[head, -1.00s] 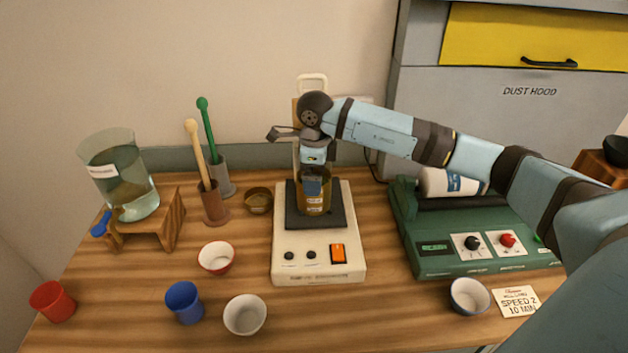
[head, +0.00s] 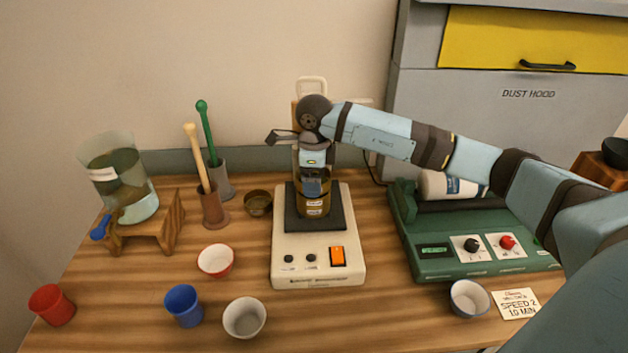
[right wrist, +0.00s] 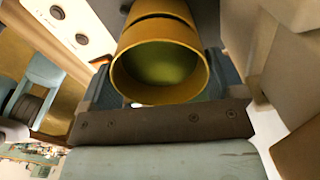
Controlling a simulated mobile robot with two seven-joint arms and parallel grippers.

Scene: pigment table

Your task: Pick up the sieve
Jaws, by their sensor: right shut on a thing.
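A brass-coloured cylinder with small labels, which I take as the sieve (head: 318,206), is upright at the black plate (head: 335,214) of the white machine in the head view. I cannot tell whether it touches the plate. My right gripper (head: 312,184) comes from above and is shut on it. In the right wrist view the sieve (right wrist: 160,72) shows its round open end, greenish-yellow inside, between the blue-grey fingers of the right gripper (right wrist: 163,88). My left gripper is not in view.
The white machine (head: 318,272) has an orange switch. Left of it are a small brown dish (head: 258,203), pestles in holders (head: 215,205), and a glass beaker (head: 120,175) on a wooden stand. Cups (head: 184,305) line the front. A green machine (head: 470,210) stands right.

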